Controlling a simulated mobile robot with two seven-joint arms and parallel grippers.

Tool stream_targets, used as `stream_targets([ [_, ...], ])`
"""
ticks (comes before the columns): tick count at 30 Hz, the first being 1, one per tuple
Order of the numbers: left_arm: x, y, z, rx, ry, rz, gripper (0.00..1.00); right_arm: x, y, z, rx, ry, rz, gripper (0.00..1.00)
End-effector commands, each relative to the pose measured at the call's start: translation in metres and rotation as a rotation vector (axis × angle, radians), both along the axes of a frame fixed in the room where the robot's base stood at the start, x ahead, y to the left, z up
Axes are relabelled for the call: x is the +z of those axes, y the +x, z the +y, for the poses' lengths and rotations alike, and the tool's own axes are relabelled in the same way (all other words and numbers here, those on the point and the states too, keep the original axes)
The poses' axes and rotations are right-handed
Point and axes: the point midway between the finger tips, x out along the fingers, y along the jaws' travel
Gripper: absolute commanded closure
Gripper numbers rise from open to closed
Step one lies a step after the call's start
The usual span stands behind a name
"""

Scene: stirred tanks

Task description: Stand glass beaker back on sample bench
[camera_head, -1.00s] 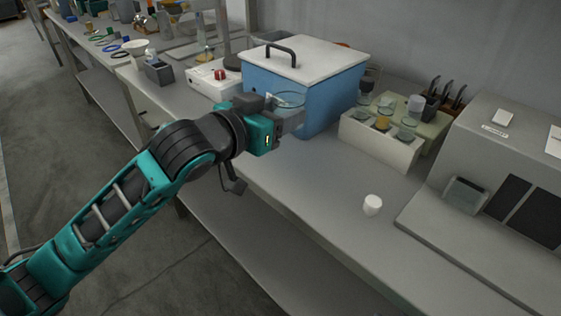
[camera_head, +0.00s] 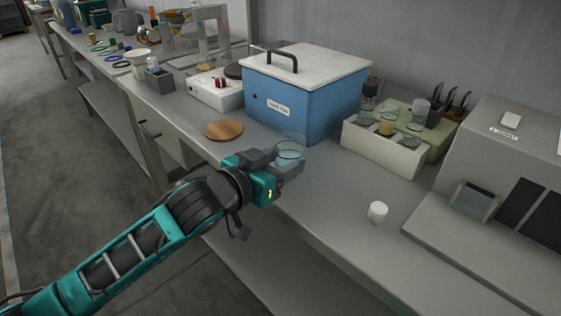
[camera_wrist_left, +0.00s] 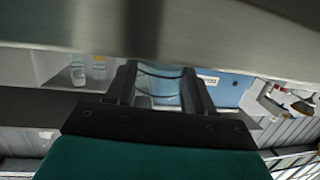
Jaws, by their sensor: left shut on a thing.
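The clear glass beaker (camera_head: 290,150) is in my left gripper (camera_head: 284,168), near the front edge of the sample bench (camera_head: 330,205). The gripper is shut on it. In the left wrist view the beaker (camera_wrist_left: 158,82) shows between the two fingers (camera_wrist_left: 158,88). It looks upright in the head view. Its base is hidden behind the gripper, so I cannot tell whether it touches the bench. My right gripper is not in view.
A blue lidded box (camera_head: 310,95) stands behind the beaker. A round wooden disc (camera_head: 224,130) lies to the left. A white rack (camera_head: 382,148) with glass vessels and a small white cup (camera_head: 378,212) are to the right. Bench surface between gripper and cup is clear.

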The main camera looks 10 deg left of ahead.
Motion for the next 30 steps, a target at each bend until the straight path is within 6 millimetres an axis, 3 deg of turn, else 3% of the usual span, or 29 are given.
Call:
stream_targets([
  [2, -0.003, 0.000, 0.000, 0.001, 0.000, 0.001, 0.81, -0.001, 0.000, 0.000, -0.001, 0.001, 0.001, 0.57],
  [3, -0.003, 0.000, 0.000, 0.001, 0.000, 0.001, 0.43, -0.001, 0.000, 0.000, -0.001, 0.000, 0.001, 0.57],
  [10, -0.002, 0.000, 0.000, 0.001, 0.001, 0.001, 0.22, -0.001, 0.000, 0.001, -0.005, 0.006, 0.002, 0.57],
  [20, 0.002, -0.002, 0.001, 0.000, 0.000, 0.001, 0.22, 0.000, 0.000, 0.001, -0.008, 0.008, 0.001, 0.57],
  [30, 0.012, -0.052, 0.026, 0.000, 0.001, 0.005, 0.22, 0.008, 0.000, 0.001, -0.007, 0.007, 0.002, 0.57],
])
